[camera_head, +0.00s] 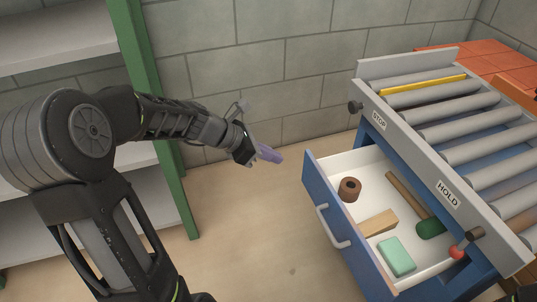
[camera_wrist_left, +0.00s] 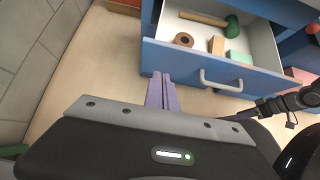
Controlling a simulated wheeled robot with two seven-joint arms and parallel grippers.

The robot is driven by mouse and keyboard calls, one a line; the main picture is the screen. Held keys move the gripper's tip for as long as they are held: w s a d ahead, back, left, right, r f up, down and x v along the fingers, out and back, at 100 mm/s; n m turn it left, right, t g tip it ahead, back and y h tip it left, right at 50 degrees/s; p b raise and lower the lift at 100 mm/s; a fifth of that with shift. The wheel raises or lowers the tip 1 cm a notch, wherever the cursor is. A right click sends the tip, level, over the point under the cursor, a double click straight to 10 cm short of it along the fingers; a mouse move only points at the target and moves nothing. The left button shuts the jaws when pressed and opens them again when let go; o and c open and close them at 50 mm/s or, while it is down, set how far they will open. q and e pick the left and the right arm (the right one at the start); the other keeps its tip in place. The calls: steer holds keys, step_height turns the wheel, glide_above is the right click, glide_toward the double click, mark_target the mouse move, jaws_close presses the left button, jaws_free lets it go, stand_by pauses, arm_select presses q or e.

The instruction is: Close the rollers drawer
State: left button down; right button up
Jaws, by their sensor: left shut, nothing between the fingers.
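The rollers drawer (camera_head: 345,235) is a blue-fronted, white-lined drawer under the roller conveyor (camera_head: 470,130). It is pulled out, with its contents in plain sight. Its pale handle (camera_head: 333,228) is on the front panel, also visible in the left wrist view (camera_wrist_left: 222,84). My left gripper (camera_head: 270,154) has purple fingers, shut and empty. It is in the air left of the drawer's far front corner. In the left wrist view the fingertips (camera_wrist_left: 162,77) point at the left part of the front panel (camera_wrist_left: 200,66); I cannot tell if they touch.
Inside the drawer lie a brown ring (camera_head: 349,189), a green-headed mallet (camera_head: 430,229), a wooden block (camera_head: 378,222) and a mint block (camera_head: 397,256). A green-posted shelf (camera_head: 150,100) stands left. Floor before the drawer is clear.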

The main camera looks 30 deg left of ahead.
mark_target(311, 163)
arm_select(q)
steer(key=x, duration=0.2)
steer(key=r+b+x, duration=0.1)
steer(key=x, duration=0.2)
steer(key=w+b+x, duration=0.1)
steer(key=x, duration=0.2)
steer(key=shift+w+d, duration=0.15)
steer(key=shift+d, duration=0.4)
steer(key=shift+w+d+r, duration=0.1)
steer(key=shift+w+d, duration=0.2)
steer(key=shift+w, duration=0.05)
